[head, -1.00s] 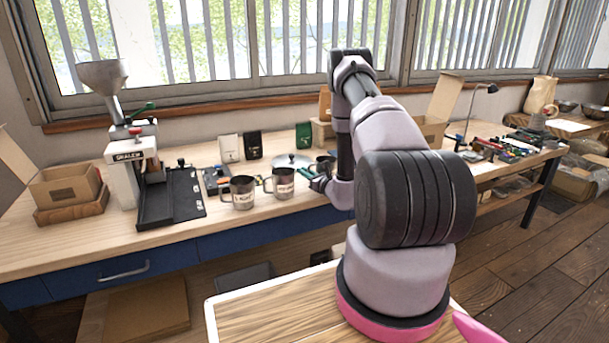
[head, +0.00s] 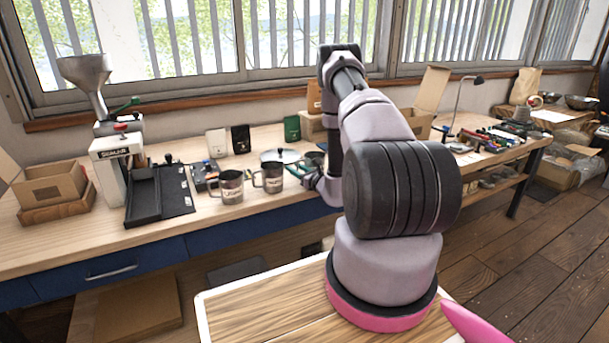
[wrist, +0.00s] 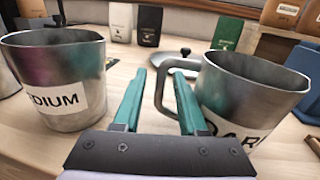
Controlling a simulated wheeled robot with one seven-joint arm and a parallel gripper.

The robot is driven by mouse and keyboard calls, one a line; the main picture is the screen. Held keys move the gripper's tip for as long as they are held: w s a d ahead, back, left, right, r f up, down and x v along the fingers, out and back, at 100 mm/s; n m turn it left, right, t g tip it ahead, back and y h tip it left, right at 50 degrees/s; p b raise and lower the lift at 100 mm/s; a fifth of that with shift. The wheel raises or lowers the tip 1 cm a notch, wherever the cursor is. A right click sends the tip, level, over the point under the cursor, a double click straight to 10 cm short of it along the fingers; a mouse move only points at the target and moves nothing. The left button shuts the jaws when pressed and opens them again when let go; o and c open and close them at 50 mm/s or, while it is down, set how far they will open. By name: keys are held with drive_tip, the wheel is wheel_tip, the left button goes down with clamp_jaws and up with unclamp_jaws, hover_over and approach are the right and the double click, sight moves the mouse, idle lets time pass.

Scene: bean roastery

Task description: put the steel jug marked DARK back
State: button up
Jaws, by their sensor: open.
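The steel jug marked DARK (wrist: 250,95) stands upright on the bench at the right of the wrist view; its label is partly cut off by my gripper. In the head view the DARK jug (head: 314,158) is partly hidden by my arm. My gripper (wrist: 160,85) is open, its teal fingers on either side of the DARK jug's handle; I cannot tell whether they touch it. My gripper also shows low beside the jug in the head view (head: 309,180). A jug reading "DIUM" (wrist: 60,80) stands left of my gripper, also in the head view (head: 270,178).
Another steel jug (head: 229,187) stands further left. A round lid (head: 280,155) lies behind the jugs. White, black and green bags (head: 292,129) stand at the back. A grinder (head: 108,160) and black tray (head: 158,195) are at the left. A blue object (wrist: 297,90) is right of the DARK jug.

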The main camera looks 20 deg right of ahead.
drive_tip(key=v, duration=1.1)
drive_tip(key=s+a+r+n+g+y, duration=0.1)
drive_tip(key=a+r+n+g+y, duration=0.3)
drive_tip(key=a+r+n+y, duration=0.5)
drive_tip(key=a+r+n+g+y, duration=0.2)
drive_tip(key=a+r+n+g, duration=0.15)
drive_tip(key=a+r, duration=0.7)
drive_tip(key=s+a+r+n+g+h, duration=0.2)
drive_tip(key=s+a+r+n+g, duration=0.3)
drive_tip(key=s+r+n+g, duration=0.45)
drive_tip(key=s+d+r+n+t+h, duration=0.3)
drive_tip(key=s+r+h, duration=0.2)
drive_tip(key=s, duration=0.3)
drive_tip(key=s+d+r+n+t+h, duration=0.3)
drive_tip(key=s+r+n+h, duration=0.1)
drive_tip(key=s+r+h, duration=0.2)
drive_tip(key=shift+s+d+r+t, duration=0.25)
drive_tip(key=shift+s+r, duration=0.55)
drive_tip(key=shift+s, duration=0.4)
